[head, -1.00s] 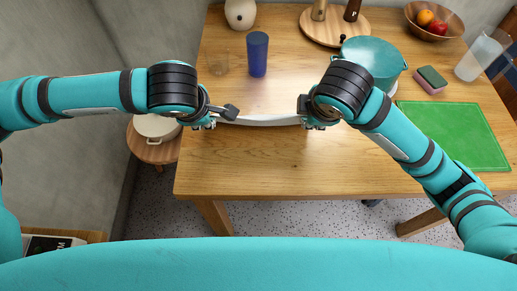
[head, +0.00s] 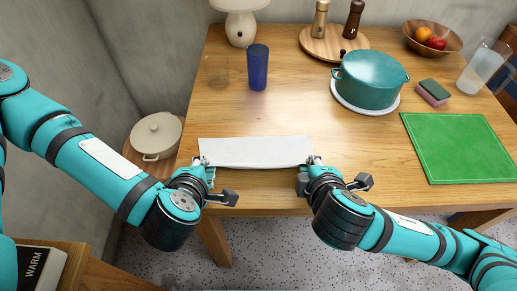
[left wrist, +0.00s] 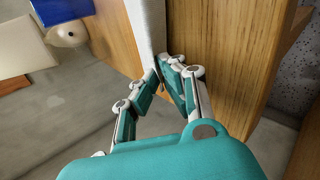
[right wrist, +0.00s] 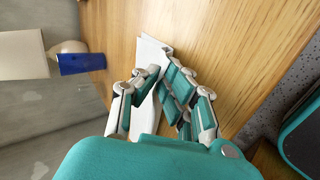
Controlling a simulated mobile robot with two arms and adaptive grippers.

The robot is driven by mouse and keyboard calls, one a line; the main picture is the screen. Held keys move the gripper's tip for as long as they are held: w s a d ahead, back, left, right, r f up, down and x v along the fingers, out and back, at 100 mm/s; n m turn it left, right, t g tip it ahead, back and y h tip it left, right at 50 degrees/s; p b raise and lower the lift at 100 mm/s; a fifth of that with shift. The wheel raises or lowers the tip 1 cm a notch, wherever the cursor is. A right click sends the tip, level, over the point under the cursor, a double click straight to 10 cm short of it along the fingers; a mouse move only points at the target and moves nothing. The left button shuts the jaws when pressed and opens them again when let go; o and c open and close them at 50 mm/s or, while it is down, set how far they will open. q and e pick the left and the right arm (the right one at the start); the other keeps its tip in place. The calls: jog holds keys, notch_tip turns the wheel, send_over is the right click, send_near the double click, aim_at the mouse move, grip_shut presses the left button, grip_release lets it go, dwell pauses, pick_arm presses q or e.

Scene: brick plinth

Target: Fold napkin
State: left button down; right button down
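The white napkin (head: 255,152) lies as a long narrow strip, looking folded over, near the table's front edge. My left gripper (head: 207,166) is at its left end and my right gripper (head: 311,163) at its right end. In the left wrist view the fingertips (left wrist: 163,66) come together on the napkin's edge (left wrist: 151,25). In the right wrist view the fingers (right wrist: 160,80) close around the napkin (right wrist: 150,52), and part of it shows between and below them. The fingers hide the exact grip points.
A wooden table (head: 290,100) carries a blue cup (head: 258,68), a clear glass (head: 216,71), a teal pot (head: 369,80), a sponge (head: 433,92) and a green mat (head: 459,147). The wood behind the napkin is clear. A lidded pot (head: 156,136) stands left of the table.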

pick_arm(q)
jog(key=shift+s+d+f, duration=0.15)
jog(key=shift+s+f, duration=0.15)
pick_arm(e)
jog(key=shift+s+d+f, duration=0.1)
jog(key=shift+s+f, duration=0.15)
jog(key=shift+f, duration=0.1)
pick_arm(q)
jog(key=shift+a+f+t, duration=0.1)
jog(key=shift+a+t, duration=0.1)
jog(key=shift+t, duration=0.1)
pick_arm(e)
jog(key=shift+s+f+t, duration=0.1)
jog(key=shift+t, duration=0.2)
pick_arm(q)
jog(key=shift+a, duration=0.1)
jog(key=c, duration=1.2)
grip_release()
pick_arm(e)
jog(key=c, duration=1.2)
grip_release()
pick_arm(q)
jog(key=shift+s, duration=0.1)
pick_arm(e)
jog(key=shift+s, duration=0.1)
